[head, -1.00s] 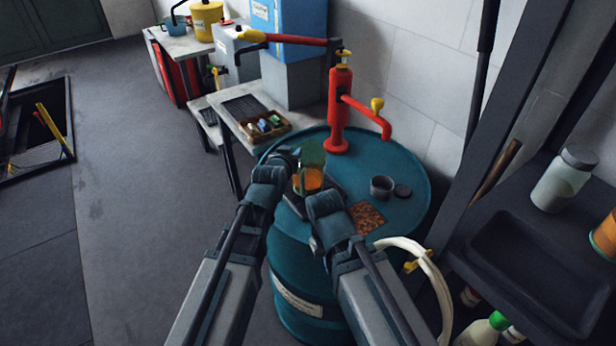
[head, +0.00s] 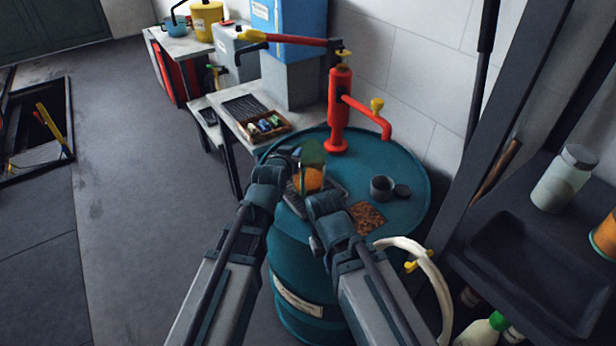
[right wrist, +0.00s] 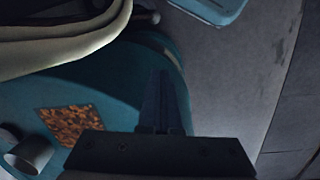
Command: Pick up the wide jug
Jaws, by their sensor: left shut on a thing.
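A jug with a clear greenish upper part and orange contents (head: 310,179) is over the near left part of the blue drum's top (head: 352,150) in the head view. My left gripper (head: 296,163), the higher one, is at the jug's left side and shut on it; its fingertips are mostly hidden. Whether the jug touches the dark tray (head: 329,192) beneath it, I cannot tell. My right gripper (head: 314,203) is just below and right of the jug, apart from it. In the right wrist view its fingers (right wrist: 162,85) look close together, with nothing between them.
A red pump (head: 340,110) stands on the drum behind the jug. A small grey cup (head: 382,188), a lid and a brown speckled patch (head: 366,217) are to the right. A pale hose (head: 425,262) curves beside the drum. A low bench (head: 232,108) stands at the back left.

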